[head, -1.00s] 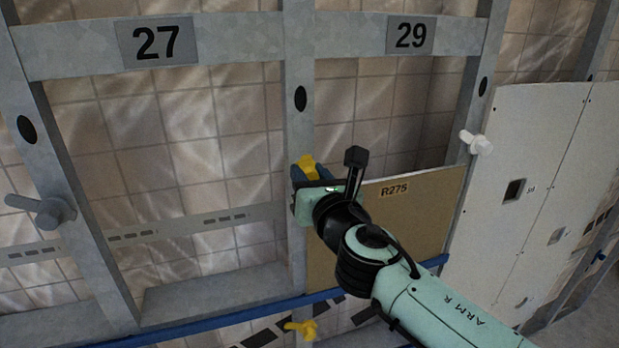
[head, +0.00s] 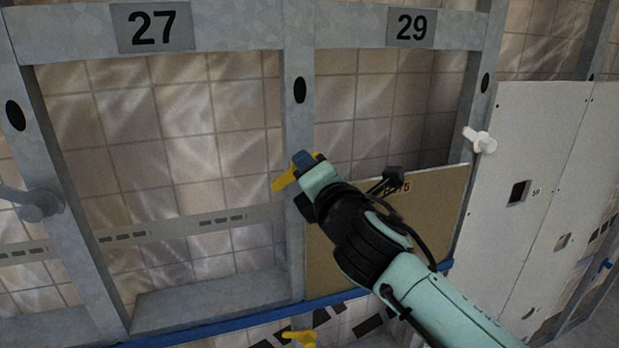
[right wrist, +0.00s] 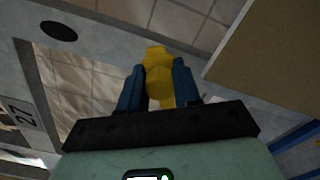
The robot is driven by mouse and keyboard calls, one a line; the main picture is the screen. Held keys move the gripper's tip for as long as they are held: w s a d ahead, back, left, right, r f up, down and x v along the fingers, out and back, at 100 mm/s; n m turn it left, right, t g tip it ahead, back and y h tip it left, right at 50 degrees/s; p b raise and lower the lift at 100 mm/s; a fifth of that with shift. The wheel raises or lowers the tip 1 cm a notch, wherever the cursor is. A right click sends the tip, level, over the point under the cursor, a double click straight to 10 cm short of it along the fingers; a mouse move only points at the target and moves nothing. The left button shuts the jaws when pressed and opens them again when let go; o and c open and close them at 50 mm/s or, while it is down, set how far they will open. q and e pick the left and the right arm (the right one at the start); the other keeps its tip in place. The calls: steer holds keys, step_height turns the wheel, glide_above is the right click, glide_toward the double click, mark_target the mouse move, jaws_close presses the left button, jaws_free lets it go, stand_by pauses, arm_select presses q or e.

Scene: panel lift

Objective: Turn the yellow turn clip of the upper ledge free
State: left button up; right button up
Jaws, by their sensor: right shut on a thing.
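The yellow turn clip (head: 285,180) sits on the grey post between bays 27 and 29, at the upper left of the tan panel (head: 334,252). My right gripper (head: 304,164) is shut on this clip. In the right wrist view the clip (right wrist: 158,75) stands between the two blue fingers of the gripper (right wrist: 159,88). In the head view the clip's handle points to the left and slightly down; the fingers hide part of it. My left gripper is not in view.
A second yellow clip (head: 300,337) shows lower down, below the blue rail (head: 225,325). A grey clip (head: 38,203) is on the left post and a white clip (head: 480,140) on the right post. White panels (head: 515,240) stand at the right. Bay 27 is open.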

steer(key=m+b, duration=0.2)
steer(key=m, duration=0.4)
steer(key=shift+d+m+b, duration=0.15)
steer(key=shift+m+b, duration=0.15)
steer(key=shift+b, duration=0.05)
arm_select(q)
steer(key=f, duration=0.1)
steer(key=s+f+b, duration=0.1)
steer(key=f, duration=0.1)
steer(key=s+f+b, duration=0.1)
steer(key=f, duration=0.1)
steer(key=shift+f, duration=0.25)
arm_select(e)
steer(key=m, duration=0.5)
steer(key=shift+f+m, duration=0.1)
steer(key=shift+m, duration=0.2)
steer(key=o, duration=1.1)
steer(key=shift+c, duration=0.2)
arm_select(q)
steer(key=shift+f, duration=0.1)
arm_select(e)
steer(key=shift+s, duration=0.1)
